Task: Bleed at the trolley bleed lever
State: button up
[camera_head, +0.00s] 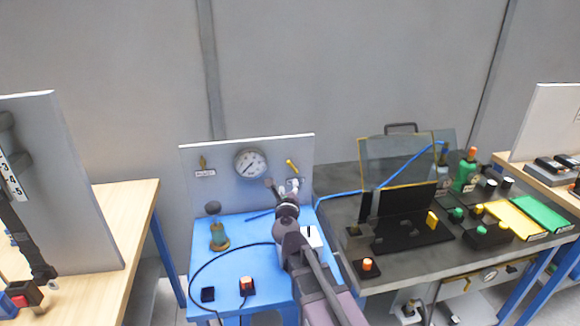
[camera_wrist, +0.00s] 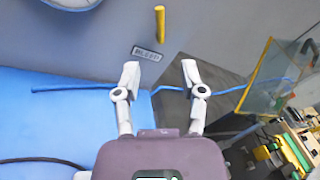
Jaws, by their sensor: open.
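The yellow bleed lever (camera_head: 292,166) is on the grey back panel (camera_head: 230,198) of the blue trolley, right of the round gauge (camera_head: 250,163). In the wrist view the lever (camera_wrist: 160,24) stands nearly upright at the top, with a small label reading BLEED (camera_wrist: 147,53) below it. My gripper (camera_head: 282,185) is in front of the panel, below the lever. In the wrist view my gripper (camera_wrist: 160,74) is open and empty, its fingers apart on either side below the lever. The fingertips are apart from the lever.
A second yellow lever (camera_head: 203,162) with a label is left of the gauge. The blue trolley top (camera_head: 222,277) carries a brass-coloured part (camera_head: 219,236), a red-orange button box (camera_head: 247,285) and a black cable. A dark bench (camera_head: 400,277) with a clear guard (camera_head: 395,160) stands close on the right.

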aim_at(290, 165)
jog(key=w, duration=1.3)
jog(key=shift+w, duration=0.25)
grip_shut()
